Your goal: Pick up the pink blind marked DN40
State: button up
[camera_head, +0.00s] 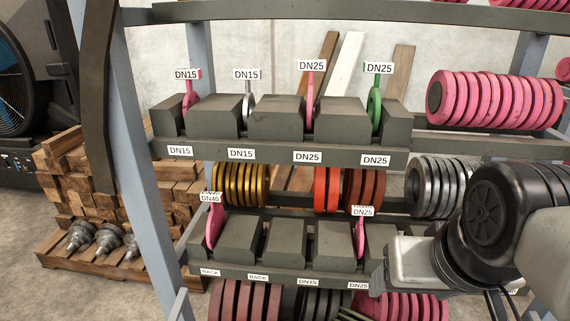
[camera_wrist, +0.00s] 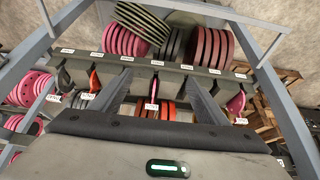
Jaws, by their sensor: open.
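The pink blind marked DN40 (camera_head: 214,226) stands upright in the leftmost slot of the lower grey rack in the head view, its white tag on top. In the wrist view, where left and right appear reversed, a pink blind (camera_wrist: 236,104) at the right seems to be the same one. My gripper (camera_wrist: 160,82) is open and empty, its two dark fingers reaching toward the rack. From the wrist, the DN40 blind lies outside the fingers, to the right. Another pink blind, marked DN25 (camera_head: 360,238), shows between the fingers in the wrist view. The fingertips are not clear in the head view.
The upper rack (camera_head: 278,153) holds pink DN15, white DN15, pink DN25 and green DN25 blinds. Gold discs (camera_head: 240,184), red discs (camera_head: 327,189) and silver discs (camera_head: 436,187) sit behind the lower rack. A shelf post (camera_head: 146,170) stands left of the DN40 blind.

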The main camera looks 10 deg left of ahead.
aim_at(216, 222)
jog(key=j+z, duration=0.2)
jog(key=j, duration=0.85)
jog(key=k+j, duration=0.1)
jog(key=j, duration=0.2)
jog(key=k+j+z, duration=0.15)
jog(key=j, duration=0.2)
jog(key=k+j, duration=0.1)
jog(key=j, duration=0.2)
jog(key=k+j+z, duration=0.15)
jog(key=j, duration=0.2)
jog(key=i+l+u, duration=0.1)
jog(key=i+l, duration=0.1)
jog(key=i, duration=0.1)
